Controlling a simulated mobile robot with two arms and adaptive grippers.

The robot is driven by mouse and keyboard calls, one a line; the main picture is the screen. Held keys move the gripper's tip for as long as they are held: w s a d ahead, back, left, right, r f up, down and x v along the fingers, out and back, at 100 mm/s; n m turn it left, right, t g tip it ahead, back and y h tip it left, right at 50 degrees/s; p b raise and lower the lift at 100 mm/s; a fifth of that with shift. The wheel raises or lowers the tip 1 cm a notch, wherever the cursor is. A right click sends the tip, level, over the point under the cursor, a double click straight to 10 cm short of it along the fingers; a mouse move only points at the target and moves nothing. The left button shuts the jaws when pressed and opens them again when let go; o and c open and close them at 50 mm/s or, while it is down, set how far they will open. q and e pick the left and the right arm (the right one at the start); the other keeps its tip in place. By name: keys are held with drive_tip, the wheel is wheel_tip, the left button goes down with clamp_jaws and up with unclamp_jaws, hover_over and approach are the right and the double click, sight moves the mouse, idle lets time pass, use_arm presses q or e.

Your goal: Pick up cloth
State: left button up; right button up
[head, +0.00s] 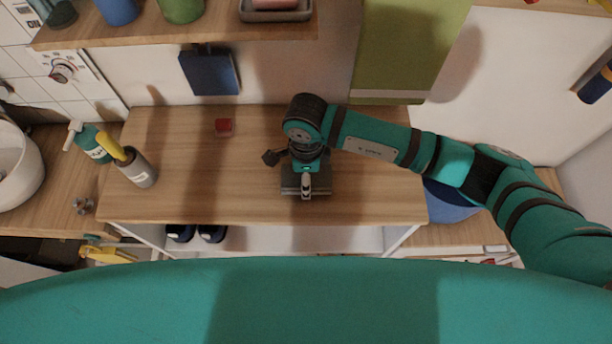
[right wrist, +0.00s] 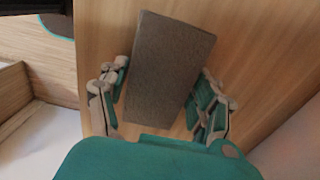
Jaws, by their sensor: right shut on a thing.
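A grey-brown rectangular piece, which looks like the folded cloth (right wrist: 170,65), lies between the fingers of my right gripper (right wrist: 157,98) in the right wrist view. In the head view my right gripper (head: 305,182) points down over the wooden counter, and the grey cloth (head: 322,186) shows around its tip. My right gripper is shut on the cloth, with one finger at each long side. I cannot tell whether the cloth touches the counter. My left gripper is not in view.
A grey holder (head: 137,170) with a yellow handle and a green bottle (head: 95,145) stand at the left. A wooden shelf (head: 200,28) overhangs the back. The counter between is clear.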

drive_tip(key=c, duration=0.4)
drive_tip(key=shift+r, duration=0.45)
drive_tip(key=shift+s+d+r+b, duration=0.1)
drive_tip(key=shift+s+r+b, duration=0.1)
drive_tip(key=shift+r+b, duration=0.4)
drive_tip(key=shift+s+r+b, duration=0.2)
drive_tip(key=shift+r+b, duration=0.15)
drive_tip(key=shift+r, duration=0.3)
drive_tip(key=s+d+b, duration=0.1)
drive_tip(key=s, duration=0.4)
drive_tip(key=s+d+r+b, duration=0.1)
drive_tip(key=s, duration=0.3)
drive_tip(key=s+d+b, duration=0.1)
drive_tip(key=s+d, duration=0.1)
drive_tip(key=s, duration=0.3)
drive_tip(key=shift+s+r+b, duration=0.35)
drive_tip(key=o, duration=0.6)
drive_tip(key=c, duration=0.4)
drive_tip(key=shift+o, duration=1.4)
